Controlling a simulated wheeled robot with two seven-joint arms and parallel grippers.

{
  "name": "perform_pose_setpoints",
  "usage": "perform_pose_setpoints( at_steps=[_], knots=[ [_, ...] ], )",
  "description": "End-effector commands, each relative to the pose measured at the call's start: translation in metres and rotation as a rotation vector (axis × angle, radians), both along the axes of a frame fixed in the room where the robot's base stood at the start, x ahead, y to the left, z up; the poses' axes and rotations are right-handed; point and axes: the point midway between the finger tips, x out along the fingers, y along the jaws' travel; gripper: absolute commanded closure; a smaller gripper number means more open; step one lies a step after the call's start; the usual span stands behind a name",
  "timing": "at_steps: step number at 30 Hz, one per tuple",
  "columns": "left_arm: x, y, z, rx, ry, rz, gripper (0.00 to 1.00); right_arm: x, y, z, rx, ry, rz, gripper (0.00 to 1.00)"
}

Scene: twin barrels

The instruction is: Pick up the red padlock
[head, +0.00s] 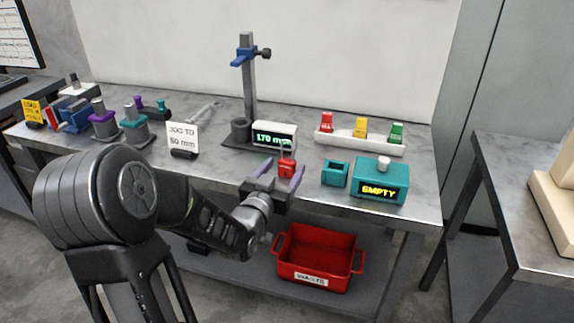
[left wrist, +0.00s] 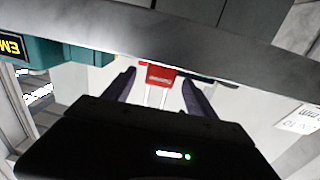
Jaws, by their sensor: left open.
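The red padlock (head: 287,168) stands near the front edge of the table, with its thin metal shackle pointing up. It also shows in the left wrist view (left wrist: 158,76), where the picture is upside down and the shackle hangs below the red body. My left gripper (head: 281,174) is open, with its two dark fingers pointing at the padlock. In the left wrist view the padlock appears between the fingertips, with a gap on each side. I cannot tell whether the fingers reach past it. My right gripper is in neither view.
A teal open box (head: 335,173) and a teal "EMPTY" box (head: 380,181) stand right of the padlock. Behind it are a display (head: 275,135) and a blue-clamped stand (head: 248,80). A white rack (head: 360,143) holds red, yellow and green pieces. A red waste bin (head: 318,262) sits below.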

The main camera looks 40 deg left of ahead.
Motion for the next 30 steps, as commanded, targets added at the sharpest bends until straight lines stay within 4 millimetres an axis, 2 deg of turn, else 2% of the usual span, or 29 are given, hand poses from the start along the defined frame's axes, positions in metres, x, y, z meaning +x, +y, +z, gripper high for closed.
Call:
perform_pose_setpoints(
  at_steps=[3, 8, 25, 30],
  knots=[
    [0.018, 0.004, 0.001, 0.001, 0.001, -0.001, 0.35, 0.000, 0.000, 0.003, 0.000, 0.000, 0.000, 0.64],
    [0.031, 0.008, 0.001, 0.001, -0.001, -0.001, 0.35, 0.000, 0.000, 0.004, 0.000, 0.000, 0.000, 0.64],
    [0.031, 0.008, 0.001, 0.000, 0.000, 0.000, 0.35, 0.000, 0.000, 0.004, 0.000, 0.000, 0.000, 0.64],
    [0.031, 0.008, 0.001, 0.000, 0.000, 0.000, 0.47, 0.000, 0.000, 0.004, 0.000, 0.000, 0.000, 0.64]
  ],
)
